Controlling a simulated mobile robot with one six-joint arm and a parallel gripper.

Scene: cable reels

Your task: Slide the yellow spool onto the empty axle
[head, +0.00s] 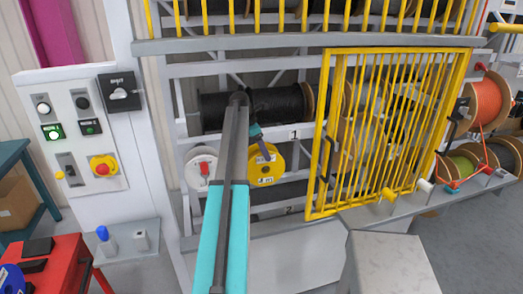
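The yellow spool (275,169) shows in the middle of the head view, upright with its round face towards me, in front of the rack and below a black cable reel. My arm reaches up in front of the rack and bends down to my gripper (262,148) at the upper edge of the yellow spool. They look close or touching, but the fingers are too small and too much hidden to tell whether they grip it. A white spool with a red centre (200,168) is to the left of the arm. I cannot make out an empty axle clearly; my arm hides part of the rack.
A yellow barred gate (322,150) stands right of the yellow spool. A black cable reel (285,104) lies above it. An orange reel (484,102) is at far right. A control panel (72,128) and a red workbench (75,262) are at left. A grey box (392,264) is front right.

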